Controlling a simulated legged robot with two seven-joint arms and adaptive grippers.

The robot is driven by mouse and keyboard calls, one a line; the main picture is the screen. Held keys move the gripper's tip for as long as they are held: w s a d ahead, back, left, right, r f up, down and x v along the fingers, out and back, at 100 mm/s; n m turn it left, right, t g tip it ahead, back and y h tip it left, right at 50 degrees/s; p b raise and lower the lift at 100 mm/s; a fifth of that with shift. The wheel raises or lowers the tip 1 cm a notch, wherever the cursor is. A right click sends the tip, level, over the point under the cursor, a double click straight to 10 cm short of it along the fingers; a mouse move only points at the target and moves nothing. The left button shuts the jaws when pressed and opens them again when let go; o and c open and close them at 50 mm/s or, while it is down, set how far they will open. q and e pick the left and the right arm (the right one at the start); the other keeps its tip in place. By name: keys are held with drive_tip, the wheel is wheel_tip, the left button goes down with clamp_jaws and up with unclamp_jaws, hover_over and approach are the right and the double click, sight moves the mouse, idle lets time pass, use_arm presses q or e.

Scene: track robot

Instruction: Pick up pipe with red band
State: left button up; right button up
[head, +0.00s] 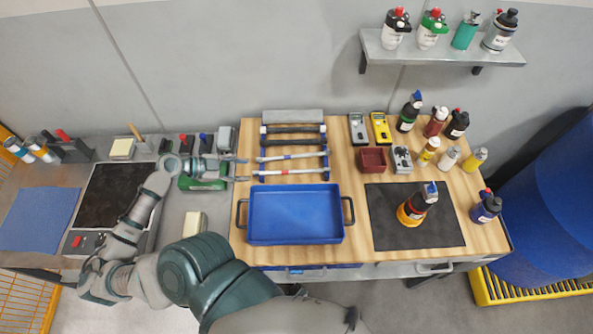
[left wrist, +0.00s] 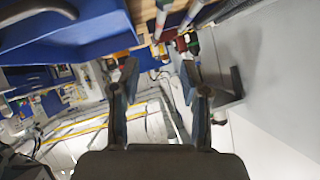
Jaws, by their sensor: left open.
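The pipe with the red band (head: 304,172) is white and lies sideways across the front of a rack, just behind the blue tray. A similar pipe with a blue band (head: 305,155) lies parallel behind it. My left gripper (head: 246,169) is open and empty, its two fingers pointing right, just left of the pipes' left ends and apart from them. In the left wrist view, the open fingers (left wrist: 160,72) show with nothing between them. Two pale pipe ends (left wrist: 162,18) show beyond them at the top; I cannot tell their bands apart there. My right gripper is not in view.
The blue tray (head: 295,239) stands empty in front of the rack (head: 293,117). A green tool or case (head: 203,184) lies under my left wrist. Meters, a red bin (head: 373,169) and several bottles stand to the right. A dark mat (head: 390,240) holds one bottle.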

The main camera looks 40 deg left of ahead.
use_arm(q)
approach(288, 171)
drive_tip(key=x, duration=0.4)
drive_tip(key=shift+f, duration=0.15)
drive_tip(key=shift+w+d, duration=0.1)
drive_tip(key=shift+w, duration=0.05)
drive_tip(key=x, duration=0.4)
drive_tip(key=shift+w+d, duration=0.15)
drive_tip(key=shift+w+d+f, duration=0.1)
drive_tip(key=shift+w+f, duration=0.05)
clamp_jaws()
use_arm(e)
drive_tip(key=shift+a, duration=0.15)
